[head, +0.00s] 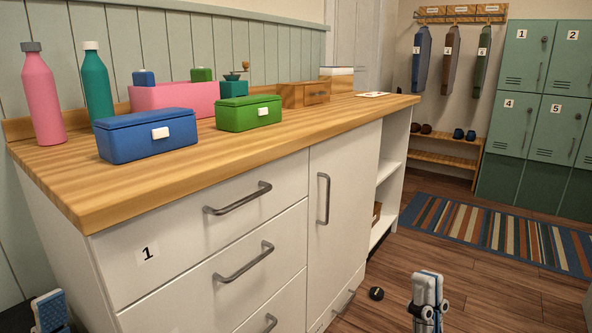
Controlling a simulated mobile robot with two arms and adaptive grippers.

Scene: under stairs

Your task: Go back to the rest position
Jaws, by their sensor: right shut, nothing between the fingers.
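My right gripper (428,287) shows at the bottom, right of centre, in the head view. It points up, is shut and empty, and is in front of the cabinet over the wooden floor, apart from everything. Part of my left gripper (49,308) shows at the bottom left corner, beside the cabinet's left end. Its fingers are mostly cut off, so I cannot tell whether it is open or shut.
A white cabinet (210,240) with a wooden top (240,140) fills the left and middle. It bears bottles, a blue box (146,138), a green box (249,113) and other containers. A striped rug (490,230) and green lockers (545,90) are behind.

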